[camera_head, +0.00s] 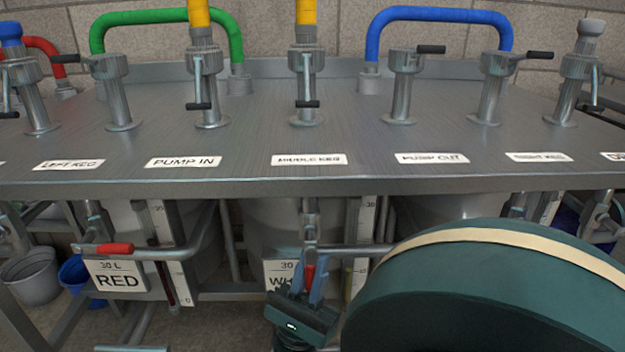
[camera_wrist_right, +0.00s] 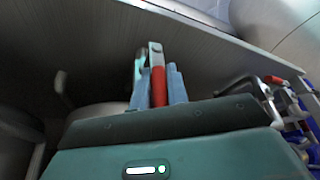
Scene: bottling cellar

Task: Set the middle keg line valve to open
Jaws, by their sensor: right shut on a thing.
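The middle keg line valve (camera_head: 310,234) is below the bench edge, under the "MIDDLE KEG" label (camera_head: 309,160). Its red-gripped handle (camera_head: 310,274) hangs down from the valve body, in front of a white tank label. My right gripper (camera_head: 301,287) comes from below and is shut on this handle. In the right wrist view the red handle (camera_wrist_right: 158,86) stands between the blue-grey fingers of the right gripper (camera_wrist_right: 158,90), which hide part of it. My left gripper is in neither view.
The steel bench (camera_head: 262,183) overhangs the valve. Another red handle (camera_head: 115,248) lies level at the left, by the "RED" sign (camera_head: 118,281). Upright gauges and pipes flank the middle valve. Several bench-top valves stand above. A large dark teal part hides the lower right.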

